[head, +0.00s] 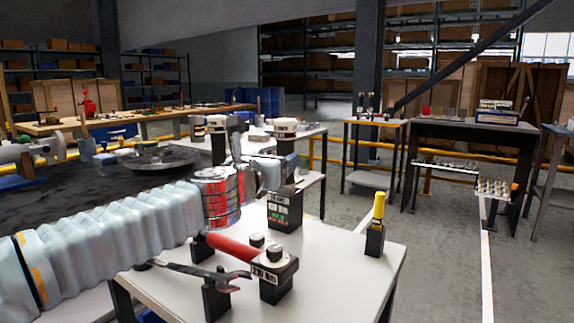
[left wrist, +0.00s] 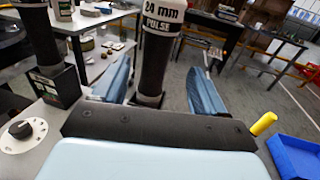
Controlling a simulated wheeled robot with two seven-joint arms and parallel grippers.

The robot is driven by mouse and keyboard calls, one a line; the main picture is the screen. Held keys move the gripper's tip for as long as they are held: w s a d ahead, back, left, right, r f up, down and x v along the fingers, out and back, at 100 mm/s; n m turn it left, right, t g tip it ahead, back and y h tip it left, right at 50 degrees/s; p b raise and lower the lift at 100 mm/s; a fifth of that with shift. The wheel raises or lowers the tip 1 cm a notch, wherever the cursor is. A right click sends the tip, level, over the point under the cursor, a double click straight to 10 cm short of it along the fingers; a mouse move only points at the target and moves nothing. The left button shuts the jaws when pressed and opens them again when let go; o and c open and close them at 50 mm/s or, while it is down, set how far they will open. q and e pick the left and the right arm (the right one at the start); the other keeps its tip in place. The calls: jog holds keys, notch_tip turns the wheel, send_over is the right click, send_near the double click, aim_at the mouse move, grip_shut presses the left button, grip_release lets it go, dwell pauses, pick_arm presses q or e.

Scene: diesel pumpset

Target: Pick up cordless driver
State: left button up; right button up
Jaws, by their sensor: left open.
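A cordless driver (left wrist: 158,60), a black upright cylinder with a white collar marked "24 mm PULSE", stands in a dark base. In the left wrist view it rises between the two blue-grey fingers of my left gripper (left wrist: 160,88), which is open, with visible space on both sides. My right gripper is not in view.
A blue tray (left wrist: 297,155) lies at the lower right.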

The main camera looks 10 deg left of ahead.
aim_at(282, 154)
pick_arm(q)
jog(key=w, duration=0.2)
jog(key=shift+w+d, duration=0.25)
jog(key=shift+w, duration=0.05)
jog(key=shift+w+d+f+p, duration=0.1)
jog(key=shift+w+p, duration=0.35)
jog(key=shift+w, duration=0.95)
jog(key=shift+w+d+f+p, duration=0.1)
jog(key=shift+w+p, duration=0.3)
jog(key=shift+w, duration=0.95)
jog(key=shift+r, duration=0.1)
grip_shut()
